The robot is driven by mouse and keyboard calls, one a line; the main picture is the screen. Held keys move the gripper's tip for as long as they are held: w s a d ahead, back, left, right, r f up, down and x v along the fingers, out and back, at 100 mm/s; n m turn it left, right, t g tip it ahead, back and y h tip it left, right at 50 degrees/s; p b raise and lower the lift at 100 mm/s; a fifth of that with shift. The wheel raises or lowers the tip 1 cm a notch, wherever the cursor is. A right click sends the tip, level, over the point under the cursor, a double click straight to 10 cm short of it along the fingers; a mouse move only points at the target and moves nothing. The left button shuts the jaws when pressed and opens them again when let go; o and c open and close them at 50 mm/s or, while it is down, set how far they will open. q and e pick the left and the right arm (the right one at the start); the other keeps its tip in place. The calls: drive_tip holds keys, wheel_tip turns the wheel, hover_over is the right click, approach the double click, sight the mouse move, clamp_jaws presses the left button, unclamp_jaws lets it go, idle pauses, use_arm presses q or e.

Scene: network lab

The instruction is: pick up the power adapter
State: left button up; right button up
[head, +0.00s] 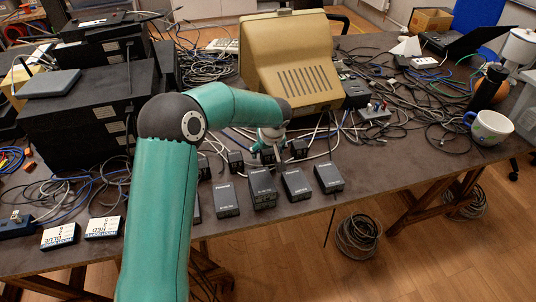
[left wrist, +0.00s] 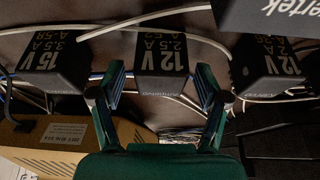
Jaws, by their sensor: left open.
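Several black power adapters stand on the dark table. In the left wrist view, one labelled 12V 2.5A (left wrist: 161,62) lies centred between my gripper's fingers. One labelled 15V 3.5A (left wrist: 52,62) is to its left and another 12V one (left wrist: 266,68) to its right. In the head view, small adapters (head: 235,161) (head: 299,149) flank my left gripper (head: 270,148), which points down over the back row. My left gripper (left wrist: 159,80) is open, its fingers on either side of the middle adapter; contact cannot be told. My right gripper is not in view.
Larger adapters (head: 262,188) stand in a front row near the table edge. A beige monitor (head: 290,65) stands just behind the small adapters, with cables tangled around. Black boxes (head: 80,125) are at left, a mug (head: 489,131) at right.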

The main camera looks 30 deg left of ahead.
use_arm(q)
drive_tip(key=c, duration=1.3)
drive_tip(key=shift+c, duration=0.3)
drive_tip(key=shift+r, duration=0.15)
